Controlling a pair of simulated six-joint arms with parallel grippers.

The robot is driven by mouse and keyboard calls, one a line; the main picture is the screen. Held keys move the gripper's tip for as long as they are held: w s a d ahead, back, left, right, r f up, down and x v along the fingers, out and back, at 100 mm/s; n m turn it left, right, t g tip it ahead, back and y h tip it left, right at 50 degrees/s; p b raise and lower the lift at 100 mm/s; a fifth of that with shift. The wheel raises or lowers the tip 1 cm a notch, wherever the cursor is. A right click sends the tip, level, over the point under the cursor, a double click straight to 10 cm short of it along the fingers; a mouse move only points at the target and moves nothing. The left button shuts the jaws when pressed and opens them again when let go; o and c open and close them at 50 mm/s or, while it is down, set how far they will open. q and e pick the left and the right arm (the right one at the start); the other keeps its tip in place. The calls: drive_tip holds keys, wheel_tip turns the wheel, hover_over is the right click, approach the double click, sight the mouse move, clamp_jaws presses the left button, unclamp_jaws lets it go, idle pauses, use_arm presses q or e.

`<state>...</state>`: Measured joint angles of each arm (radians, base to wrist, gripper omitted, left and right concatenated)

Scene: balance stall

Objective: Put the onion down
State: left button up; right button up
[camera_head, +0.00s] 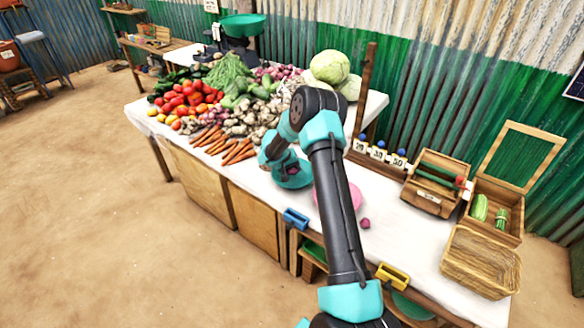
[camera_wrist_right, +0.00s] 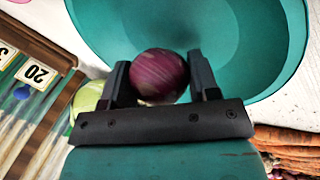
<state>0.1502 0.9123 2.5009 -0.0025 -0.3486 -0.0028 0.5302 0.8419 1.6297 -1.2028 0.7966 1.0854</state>
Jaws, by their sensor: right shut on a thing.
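In the right wrist view my right gripper (camera_wrist_right: 159,62) is shut on a purple-red onion (camera_wrist_right: 158,80), one finger on each side of it. Behind the onion is a wide teal bowl (camera_wrist_right: 262,45); I cannot tell whether the onion touches it. In the head view a teal round shape (camera_head: 293,178) shows below my right wrist on the white table (camera_head: 235,178), and the held onion is hidden there. My left gripper is not in view.
Vegetables, including carrots (camera_head: 238,152) and tomatoes (camera_head: 188,98), fill the table's left part. A pink disc (camera_head: 352,196) and a small purple-red piece (camera_head: 365,223) lie beside my arm. Price tags (camera_head: 379,154), a wooden box (camera_head: 435,183) and a basket (camera_head: 482,262) stand right.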

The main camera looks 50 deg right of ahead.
drive_tip(key=o, duration=1.1)
drive_tip(key=shift+r, duration=3.55)
drive_tip(key=shift+a, duration=0.1)
